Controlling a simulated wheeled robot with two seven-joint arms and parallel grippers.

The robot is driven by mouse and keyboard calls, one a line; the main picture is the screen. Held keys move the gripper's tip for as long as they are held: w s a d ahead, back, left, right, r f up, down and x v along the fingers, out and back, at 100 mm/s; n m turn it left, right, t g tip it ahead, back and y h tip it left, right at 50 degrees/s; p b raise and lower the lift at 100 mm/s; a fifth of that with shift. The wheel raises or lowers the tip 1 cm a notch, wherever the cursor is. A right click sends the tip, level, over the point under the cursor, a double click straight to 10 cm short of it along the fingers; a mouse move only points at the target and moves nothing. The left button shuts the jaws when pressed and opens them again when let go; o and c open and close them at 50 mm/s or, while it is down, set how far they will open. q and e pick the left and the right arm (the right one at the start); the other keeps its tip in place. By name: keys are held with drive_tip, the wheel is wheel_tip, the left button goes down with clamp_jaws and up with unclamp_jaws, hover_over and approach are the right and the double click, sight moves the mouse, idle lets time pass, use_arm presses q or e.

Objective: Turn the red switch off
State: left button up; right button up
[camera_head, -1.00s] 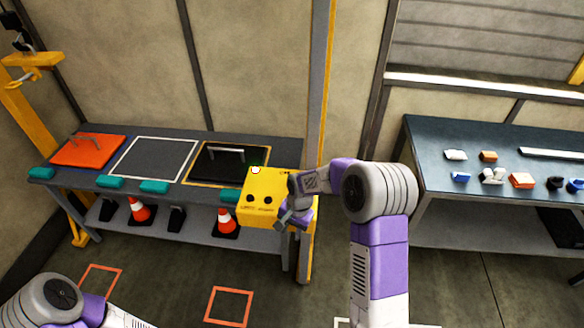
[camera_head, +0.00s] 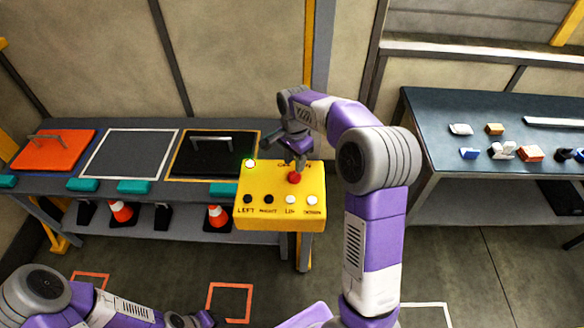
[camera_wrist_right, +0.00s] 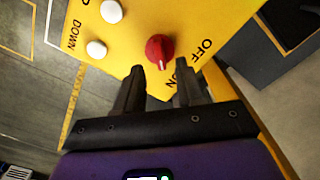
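The red switch (camera_head: 295,177) is a round knob on top of the yellow control box (camera_head: 265,215). In the right wrist view, the red switch (camera_wrist_right: 159,50) has a white pointer mark, beside the printed words OFF and ON. The mark points toward the gripper, nearer the ON side. My right gripper (camera_head: 296,158) is just above the switch in the head view. In the right wrist view, its fingers (camera_wrist_right: 160,75) are apart, with the knob just beyond the gap and not clasped. My left gripper (camera_head: 200,319) is partly visible at the bottom edge; its opening is unclear.
A bench (camera_head: 60,132) with an orange panel (camera_head: 55,150) and a black panel (camera_head: 214,162) stands left. A table (camera_head: 440,125) with small parts stands right.

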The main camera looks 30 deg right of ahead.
sight(294, 173)
wheel_tip(294, 173, down, 4)
drive_tip(key=shift+f, duration=0.1)
drive_tip(key=shift+s, duration=0.1)
clamp_jaws()
